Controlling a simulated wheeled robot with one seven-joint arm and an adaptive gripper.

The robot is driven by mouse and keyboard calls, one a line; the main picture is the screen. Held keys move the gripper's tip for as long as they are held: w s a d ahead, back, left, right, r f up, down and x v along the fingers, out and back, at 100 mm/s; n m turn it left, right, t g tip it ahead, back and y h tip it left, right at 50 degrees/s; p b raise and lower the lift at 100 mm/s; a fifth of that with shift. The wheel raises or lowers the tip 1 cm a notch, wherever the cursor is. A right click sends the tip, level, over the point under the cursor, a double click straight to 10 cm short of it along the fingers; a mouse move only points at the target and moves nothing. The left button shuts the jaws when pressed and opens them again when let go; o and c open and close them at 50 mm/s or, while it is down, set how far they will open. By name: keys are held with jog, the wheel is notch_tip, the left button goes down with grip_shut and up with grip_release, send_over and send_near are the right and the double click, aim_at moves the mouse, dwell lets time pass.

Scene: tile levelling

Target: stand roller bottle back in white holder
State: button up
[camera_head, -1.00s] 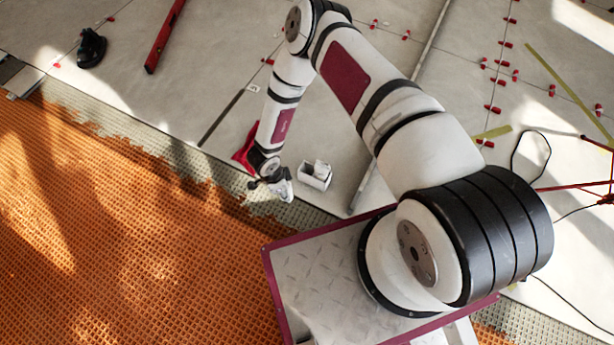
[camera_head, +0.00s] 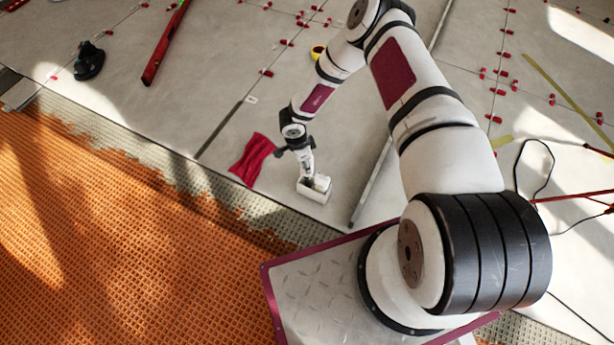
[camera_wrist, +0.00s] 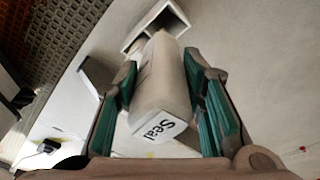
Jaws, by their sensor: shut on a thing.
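The roller bottle (camera_wrist: 160,85), pale with "Seal" printed on its near end face, is between the green-padded fingers of my gripper (camera_wrist: 165,105) in the wrist view. My gripper is shut on it. The white holder (camera_wrist: 174,14), an open box with a divider, lies beyond the bottle's far end. In the head view my gripper (camera_head: 306,166) points down just above the holder (camera_head: 313,194). The bottle's lower end overlaps the holder's opening in the wrist view; I cannot tell whether it is inside.
A crumpled red cloth (camera_head: 254,160) lies on the grey tiles left of the holder. A long metal bar (camera_head: 371,182) lies to its right. Orange matting (camera_head: 110,240) fills the lower left. A red level (camera_head: 165,45) and a black tool (camera_head: 89,60) lie farther back.

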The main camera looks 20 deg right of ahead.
jog(key=shift+w+d+f, duration=0.15)
jog(key=shift+w+d, duration=0.5)
notch_tip(320, 180, down, 6)
jog(key=shift+s+a+f+b, duration=0.1)
jog(key=shift+s+f+b, duration=0.1)
jog(key=shift+b, duration=0.95)
jog(key=shift+f+b, duration=1)
jog(key=shift+f, duration=1.45)
jog(key=o, duration=1.1)
jog(key=shift+f, duration=0.15)
jog(key=a+r+p, duration=0.1)
jog(key=r, duration=0.3)
jog(key=a+r+p, duration=0.1)
jog(key=r+p, duration=0.1)
jog(key=r, duration=0.3)
jog(key=a+r+p, duration=0.1)
jog(key=r+p, duration=0.1)
jog(key=r, duration=0.2)
jog(key=shift+w+r, duration=0.1)
jog(key=shift+r, duration=0.15)
